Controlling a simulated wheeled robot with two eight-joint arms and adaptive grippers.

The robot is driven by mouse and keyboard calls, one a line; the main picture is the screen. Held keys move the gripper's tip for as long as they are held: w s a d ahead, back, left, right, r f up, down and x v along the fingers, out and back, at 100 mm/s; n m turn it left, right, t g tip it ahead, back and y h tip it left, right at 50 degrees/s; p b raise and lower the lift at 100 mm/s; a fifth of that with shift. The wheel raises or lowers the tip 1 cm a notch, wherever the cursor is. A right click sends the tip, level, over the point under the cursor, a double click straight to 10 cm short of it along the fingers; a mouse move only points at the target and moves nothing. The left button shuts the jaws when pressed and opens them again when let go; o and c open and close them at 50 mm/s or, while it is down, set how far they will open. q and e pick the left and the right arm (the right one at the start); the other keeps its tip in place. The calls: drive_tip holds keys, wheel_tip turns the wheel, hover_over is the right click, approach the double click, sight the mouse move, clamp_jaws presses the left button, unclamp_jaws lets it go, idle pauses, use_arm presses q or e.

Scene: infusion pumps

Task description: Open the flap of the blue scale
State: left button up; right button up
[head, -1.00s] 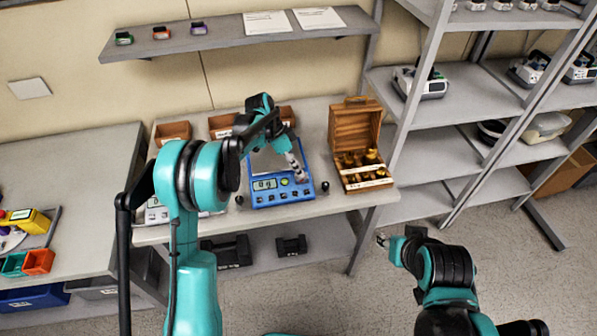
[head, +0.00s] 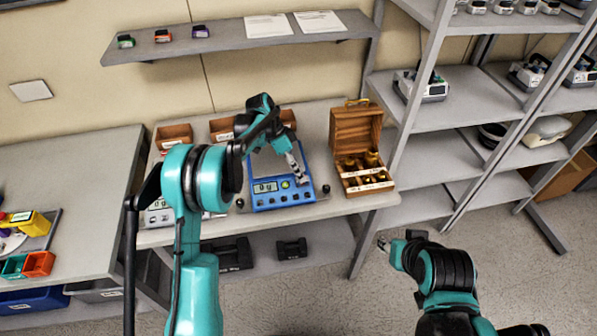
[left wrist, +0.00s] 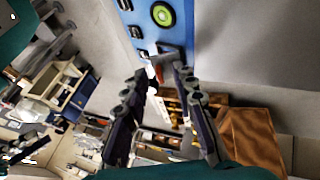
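The blue scale (head: 262,201) stands on the grey workbench, with its display and a green round button facing the front. My left gripper (head: 303,178) reaches down over the right part of the scale, near its front right. In the left wrist view the two dark fingers (left wrist: 160,74) are apart, close to the blue scale face (left wrist: 147,38) with the green button. A small reddish piece shows between the fingertips; I cannot tell what it is or whether they touch it. I cannot make out the flap. My right gripper (head: 383,244) is away from the bench, small in view.
An open wooden box (head: 360,130) with brass weights stands close to the right of the scale. Brown bins (head: 174,136) line the back of the bench. A second scale (head: 158,215) is at the left, partly behind my left arm. A shelf (head: 240,37) hangs above.

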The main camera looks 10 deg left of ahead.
use_arm(q)
drive_tip(key=shift+r, duration=0.1)
drive_tip(key=v, duration=1.2)
drive_tip(key=shift+d, duration=0.1)
